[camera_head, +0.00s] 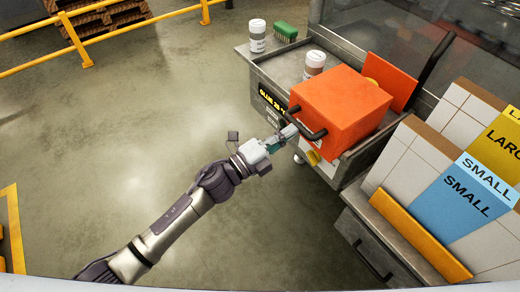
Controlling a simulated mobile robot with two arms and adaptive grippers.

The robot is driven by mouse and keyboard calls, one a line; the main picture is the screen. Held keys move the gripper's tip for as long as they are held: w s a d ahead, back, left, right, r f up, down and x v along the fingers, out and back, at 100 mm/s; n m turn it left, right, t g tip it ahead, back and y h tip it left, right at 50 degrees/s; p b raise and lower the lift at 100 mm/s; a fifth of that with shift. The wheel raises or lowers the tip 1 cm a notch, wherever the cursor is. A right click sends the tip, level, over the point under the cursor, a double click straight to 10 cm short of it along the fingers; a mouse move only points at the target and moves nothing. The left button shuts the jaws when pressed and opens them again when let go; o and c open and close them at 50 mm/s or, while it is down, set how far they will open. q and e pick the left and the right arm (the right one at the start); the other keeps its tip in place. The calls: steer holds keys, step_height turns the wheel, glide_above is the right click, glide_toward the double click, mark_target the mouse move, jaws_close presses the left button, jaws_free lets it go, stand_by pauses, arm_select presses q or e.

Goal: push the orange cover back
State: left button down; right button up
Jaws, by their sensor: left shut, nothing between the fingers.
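The orange cover (343,105) is a box-shaped hood with a dark bar handle on its near left side. It sits on the grey metal station (276,73). My left gripper (291,131) is shut with nothing held, and its fingertips are close beside the handle at the cover's lower left side. I cannot tell whether they touch the handle. What lies under the cover is hidden. My right gripper is not in view.
Two white-lidded jars (257,36) (314,64) and a green brush (285,32) stand on the station. An orange panel (389,80) rises behind the cover. Cartons with "SMALL" and "LARGE" labels (470,195) stand at right. Floor at left is clear, with a yellow rail (75,42) behind.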

mark_target(312, 121)
arm_select(q)
steer(key=b+x, duration=0.1)
steer(key=x, duration=0.2)
steer(key=f+b+x, duration=0.1)
steer(key=x, duration=0.3)
steer(key=f+b+x, duration=0.1)
steer(key=x, duration=0.2)
steer(key=shift+w+d+r, duration=0.1)
steer(key=shift+w+d, duration=0.3)
steer(key=shift+w+d+r+b, duration=0.15)
steer(key=shift+d+r+b, duration=0.05)
steer(key=shift+r+b, duration=0.1)
steer(key=shift+a, duration=0.1)
